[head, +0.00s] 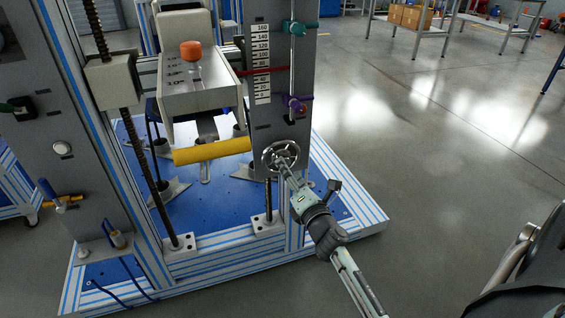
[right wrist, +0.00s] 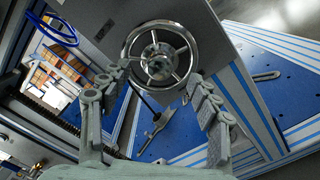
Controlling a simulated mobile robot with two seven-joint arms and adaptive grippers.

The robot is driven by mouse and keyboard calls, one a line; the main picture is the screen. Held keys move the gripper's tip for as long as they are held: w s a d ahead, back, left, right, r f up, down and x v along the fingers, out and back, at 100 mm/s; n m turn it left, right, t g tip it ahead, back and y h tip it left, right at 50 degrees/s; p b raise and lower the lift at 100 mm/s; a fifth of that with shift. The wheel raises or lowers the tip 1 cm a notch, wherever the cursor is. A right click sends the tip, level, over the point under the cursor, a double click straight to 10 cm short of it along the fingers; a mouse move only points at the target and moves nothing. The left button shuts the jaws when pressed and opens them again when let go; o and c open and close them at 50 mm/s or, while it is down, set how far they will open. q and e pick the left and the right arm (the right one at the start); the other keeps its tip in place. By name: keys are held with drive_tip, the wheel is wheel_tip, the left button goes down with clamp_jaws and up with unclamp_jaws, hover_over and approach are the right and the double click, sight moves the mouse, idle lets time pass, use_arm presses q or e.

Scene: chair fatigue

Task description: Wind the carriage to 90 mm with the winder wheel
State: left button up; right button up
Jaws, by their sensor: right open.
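The winder wheel (head: 281,155) is a shiny spoked metal handwheel on the front of the grey scale panel. It also shows in the right wrist view (right wrist: 180,72). My right gripper (head: 286,172) is open at the wheel. In the right wrist view its fingertips (right wrist: 157,80) lie either side of the wheel's lower rim; contact cannot be told. The carriage (head: 205,97) is a pale box with an orange knob (head: 191,50) on top. A red pointer (head: 257,71) reaches across the white millimetre scale (head: 261,60), around its middle; the exact reading is too small. My left gripper is out of view.
A teal clamp (head: 297,27) and a purple clamp (head: 297,104) sit on the rod beside the scale. A yellow roller (head: 212,151) hangs below the carriage. A vertical lead screw (head: 140,145) stands left. Open floor (head: 430,190) lies to the right.

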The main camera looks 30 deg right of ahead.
drive_tip(key=n, duration=0.3)
drive_tip(key=shift+x, duration=2.25)
drive_tip(key=shift+w, duration=0.5)
drive_tip(key=o, duration=0.4)
drive_tip(key=shift+r, duration=0.1)
drive_tip(key=shift+d, duration=0.1)
drive_tip(key=c, duration=0.7)
drive_tip(key=shift+r, duration=0.1)
drive_tip(key=shift+c, duration=0.9)
drive_tip(key=shift+w, duration=0.1)
drive_tip(key=c, duration=0.4)
